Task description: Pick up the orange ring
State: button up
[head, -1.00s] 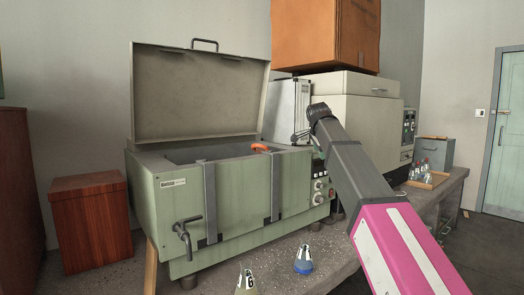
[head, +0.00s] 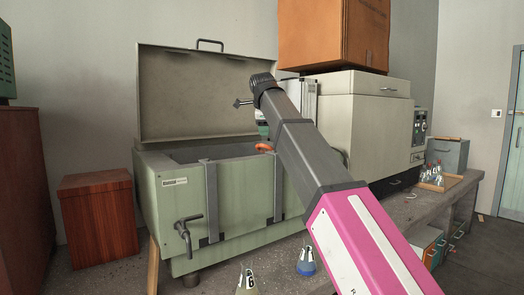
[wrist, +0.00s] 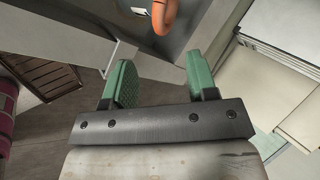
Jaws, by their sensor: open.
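The orange ring (head: 264,147) shows at the right end of the opening of the green lidded bath (head: 190,200), partly hidden behind my arm in the head view. In the wrist view the orange ring (wrist: 164,16) is at the top edge, cut off by the frame, beyond my fingertips. My gripper (wrist: 158,72) is open, with its two green fingers apart and nothing between them.
The bath's raised lid (head: 200,97) stands behind the opening. A cream oven-like box (head: 380,120) is at the right. A blue-based flask (head: 306,262) and a yellowish flask (head: 247,281) stand at the bench's front. A tray of bottles (head: 440,182) sits further right.

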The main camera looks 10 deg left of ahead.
aim_at(266, 145)
jog(key=x, duration=0.9)
grip_shut()
